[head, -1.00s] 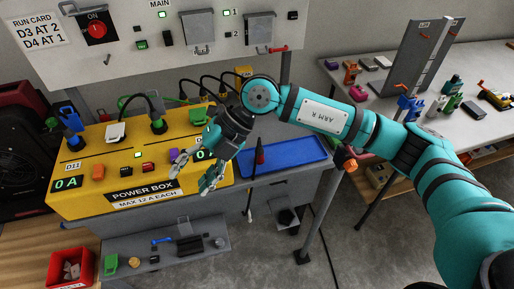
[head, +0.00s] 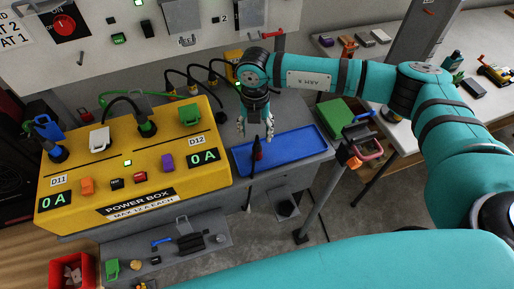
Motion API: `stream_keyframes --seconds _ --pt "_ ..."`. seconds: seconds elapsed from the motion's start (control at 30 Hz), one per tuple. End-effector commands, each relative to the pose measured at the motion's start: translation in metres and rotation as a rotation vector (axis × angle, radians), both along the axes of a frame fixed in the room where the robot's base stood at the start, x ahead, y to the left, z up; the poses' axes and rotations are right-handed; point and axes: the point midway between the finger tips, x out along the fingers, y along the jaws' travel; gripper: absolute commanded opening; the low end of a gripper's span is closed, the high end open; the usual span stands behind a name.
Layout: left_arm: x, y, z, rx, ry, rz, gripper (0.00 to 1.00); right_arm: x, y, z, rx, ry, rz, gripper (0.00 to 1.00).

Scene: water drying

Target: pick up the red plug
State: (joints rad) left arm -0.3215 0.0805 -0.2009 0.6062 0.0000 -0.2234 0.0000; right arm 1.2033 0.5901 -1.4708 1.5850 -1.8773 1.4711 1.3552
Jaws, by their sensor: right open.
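The red plug (head: 258,154) stands near the left end of the blue tray (head: 302,148); it is small and partly dark, with a black lead hanging down over the counter's front edge. My right gripper (head: 256,134) points down just above and behind it, fingers spread to either side, open and empty. I cannot tell whether the fingers touch the plug. My left gripper is not in view.
The yellow power box (head: 128,165), with plugs and cables on top, stands left of the tray. A grey shelf (head: 215,255) with small parts is below. A red bin (head: 72,272) is at lower left. A side table (head: 385,65) stands at right.

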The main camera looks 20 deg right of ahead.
Motion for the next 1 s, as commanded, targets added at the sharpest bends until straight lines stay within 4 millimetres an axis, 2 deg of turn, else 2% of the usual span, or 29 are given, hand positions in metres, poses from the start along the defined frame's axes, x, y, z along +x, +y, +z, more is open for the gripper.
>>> stream_keyframes --seconds 0.13,0.27,0.47,0.6,0.87,1.0 --pt "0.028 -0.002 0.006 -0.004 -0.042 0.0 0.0 0.0 0.001 -0.015 0.001 0.001 0.002 0.55" --pt "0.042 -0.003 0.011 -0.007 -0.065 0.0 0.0 -0.001 0.0 -0.021 0.0 0.001 0.001 0.55" --pt "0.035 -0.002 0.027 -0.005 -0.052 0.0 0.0 -0.005 -0.005 -0.048 -0.001 0.004 0.0 0.55" --pt "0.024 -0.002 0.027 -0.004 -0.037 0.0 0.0 -0.004 -0.004 -0.066 0.001 0.0 0.001 0.55" --pt "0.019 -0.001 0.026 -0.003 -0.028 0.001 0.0 -0.004 -0.004 -0.07 0.002 -0.001 0.001 0.55" --pt "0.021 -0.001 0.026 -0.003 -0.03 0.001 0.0 -0.004 -0.004 -0.07 0.002 -0.001 0.001 0.39"
